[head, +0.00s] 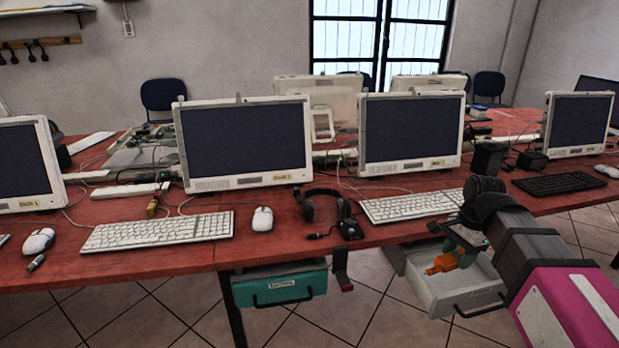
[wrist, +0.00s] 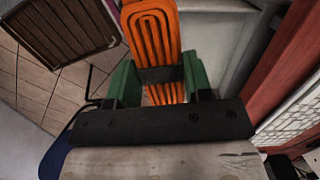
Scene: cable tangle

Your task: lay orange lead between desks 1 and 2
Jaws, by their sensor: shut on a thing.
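The orange lead (head: 443,262) is a flat coiled bundle at the open light grey drawer (head: 455,299) under the desk. My gripper (head: 457,247) is shut on it; in the wrist view the green fingers (wrist: 160,76) pinch the near end of the lead (wrist: 155,35). I cannot tell whether the lead touches the drawer. The long red desktop (head: 290,225) carries a left monitor (head: 25,165), a middle monitor (head: 243,140) and one right of it (head: 410,133), each with a small yellow label. The labels are too small to read surely.
A shut-looking teal drawer (head: 281,284) hangs left of the grey one. Keyboards (head: 160,231) (head: 412,206), a white mouse (head: 262,219) and black headphones (head: 326,207) occupy the desk front. Thin cables run behind the monitors. A narrow bare strip lies along the front edge.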

